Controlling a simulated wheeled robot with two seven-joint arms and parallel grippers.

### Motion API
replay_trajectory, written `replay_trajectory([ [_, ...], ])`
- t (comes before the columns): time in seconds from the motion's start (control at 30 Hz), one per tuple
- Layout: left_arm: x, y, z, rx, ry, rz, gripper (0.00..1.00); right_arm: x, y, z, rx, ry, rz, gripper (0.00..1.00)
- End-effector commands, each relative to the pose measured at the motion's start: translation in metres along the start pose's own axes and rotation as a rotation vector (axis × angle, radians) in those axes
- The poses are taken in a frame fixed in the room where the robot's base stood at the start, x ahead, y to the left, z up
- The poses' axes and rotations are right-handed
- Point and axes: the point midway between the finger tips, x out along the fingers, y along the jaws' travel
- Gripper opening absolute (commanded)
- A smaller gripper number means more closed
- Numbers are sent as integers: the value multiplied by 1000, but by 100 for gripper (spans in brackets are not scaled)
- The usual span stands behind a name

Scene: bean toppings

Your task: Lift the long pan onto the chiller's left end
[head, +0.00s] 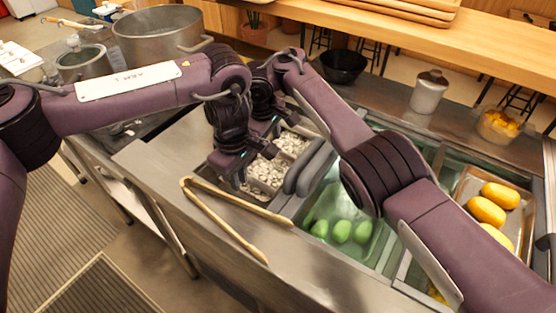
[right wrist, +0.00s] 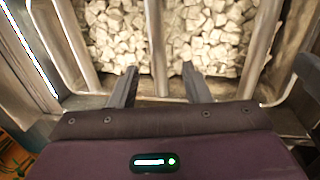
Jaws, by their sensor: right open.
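A long metal pan of white cubes (head: 265,172) sits in the chiller counter (head: 160,160) at its left end, with more white cubes beyond a divider. Which rim belongs to which pan is hard to tell. My left gripper (head: 236,180) points down at the pan's left edge; its fingertips are too dark and small to read. My right gripper reaches the far side of the cubes, mostly hidden in the head view. In the right wrist view, my right gripper (right wrist: 160,88) is open, its fingers on either side of a metal bar (right wrist: 155,45) between the cubes.
Long beige tongs (head: 235,220) lie on the counter in front. Green items (head: 342,231) lie in a clear bin to the right, and yellow ones (head: 487,211) in a tray farther right. A large pot (head: 158,35) stands back left; a black bowl (head: 343,65) stands behind.

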Motion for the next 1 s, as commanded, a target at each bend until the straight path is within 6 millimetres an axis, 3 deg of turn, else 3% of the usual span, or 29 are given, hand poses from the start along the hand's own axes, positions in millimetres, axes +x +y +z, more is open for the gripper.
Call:
replay_trajectory([
  [0.3, 48, -1, 1, -3, -4, -4, 16, 47, 0, 1, 2, -3, -1, 43],
  [0.5, 68, 0, 1, -3, -3, -1, 16, 68, 0, 1, 1, -2, -2, 43],
  [0.87, 74, 0, 0, -1, -1, 0, 16, 74, 0, 0, 1, 0, 0, 43],
  [1.0, 74, 0, 0, -1, -1, 0, 1, 74, 0, 0, 1, 0, 0, 29],
])
